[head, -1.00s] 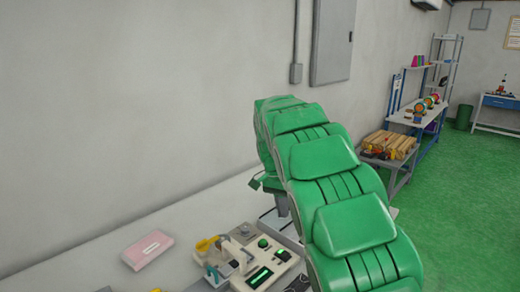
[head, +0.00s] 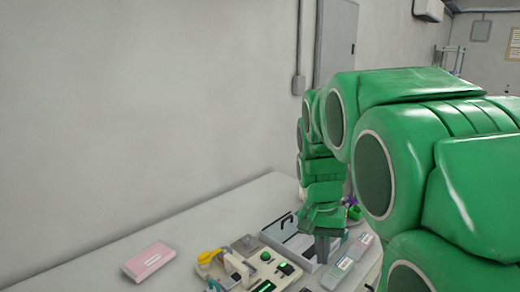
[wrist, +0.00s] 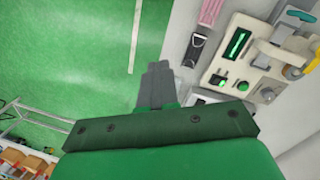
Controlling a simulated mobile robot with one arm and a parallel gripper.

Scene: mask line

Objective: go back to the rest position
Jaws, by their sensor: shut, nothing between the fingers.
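My gripper (head: 323,258) hangs at the end of my green arm, fingers down, over the right part of the workbench in the head view. In the wrist view its grey fingers (wrist: 158,68) are together with nothing between them. They show against the green floor, beside the bench edge. My bent arm fills the right side of the head view and hides what is behind it.
A beige control device (head: 245,268) with green buttons stands on the bench, also in the wrist view (wrist: 255,55). A pink box (head: 148,261) lies to its left. A grey tray (head: 288,238) and clear-lidded boxes (head: 338,272) are near my gripper.

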